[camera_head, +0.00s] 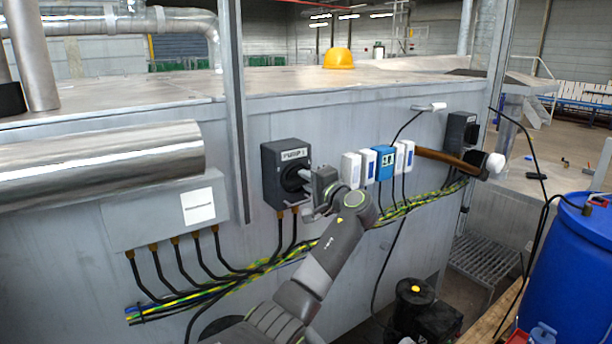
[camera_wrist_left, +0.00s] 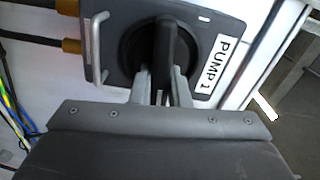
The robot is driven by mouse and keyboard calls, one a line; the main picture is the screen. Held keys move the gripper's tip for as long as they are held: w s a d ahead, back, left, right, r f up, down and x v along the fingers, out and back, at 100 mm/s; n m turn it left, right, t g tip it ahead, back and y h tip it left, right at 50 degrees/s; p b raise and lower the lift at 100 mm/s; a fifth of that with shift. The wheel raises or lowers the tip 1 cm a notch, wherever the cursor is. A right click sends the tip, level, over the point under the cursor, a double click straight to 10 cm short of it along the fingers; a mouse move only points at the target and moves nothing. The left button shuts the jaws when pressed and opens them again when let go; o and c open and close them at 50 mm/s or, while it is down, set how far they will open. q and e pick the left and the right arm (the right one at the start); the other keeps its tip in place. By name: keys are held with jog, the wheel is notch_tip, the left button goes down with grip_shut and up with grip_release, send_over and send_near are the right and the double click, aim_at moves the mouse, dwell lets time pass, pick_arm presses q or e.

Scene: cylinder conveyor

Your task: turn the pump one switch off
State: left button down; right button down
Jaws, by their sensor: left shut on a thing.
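The pump one switch (camera_head: 285,160) is a dark grey box on the metal wall, labelled PUMP 1, with a black rotary knob. In the left wrist view its knob (camera_wrist_left: 168,45) points along the picture's vertical, with the label beside it. My left gripper (camera_head: 306,178) is at the front of the switch. In the left wrist view the fingers of the left gripper (camera_wrist_left: 162,85) are shut on the knob, one on each side. The fingers partly hide the knob in the head view. My right gripper is not in view.
A second dark switch box (camera_head: 461,131) is mounted farther right. Several white and blue boxes (camera_head: 383,163) with cables sit between them. A brown pipe (camera_head: 440,156) sticks out on the right. A large silver pipe (camera_head: 100,165) is at left. A blue barrel (camera_head: 570,265) stands lower right.

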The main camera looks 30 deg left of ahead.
pick_arm(q)
jog(key=shift+m, duration=0.6)
jog(key=shift+f+p, duration=0.1)
jog(key=shift+p, duration=0.2)
jog(key=c, duration=1.4)
grip_release()
jog(key=shift+w, duration=0.1)
jog(key=shift+d, duration=0.15)
jog(key=shift+d+f, duration=0.15)
jog(key=shift+d, duration=0.15)
jog(key=b+v, duration=0.7)
jog(key=v, duration=0.9)
jog(key=shift+s+d, duration=0.25)
jog(key=shift+s, duration=0.05)
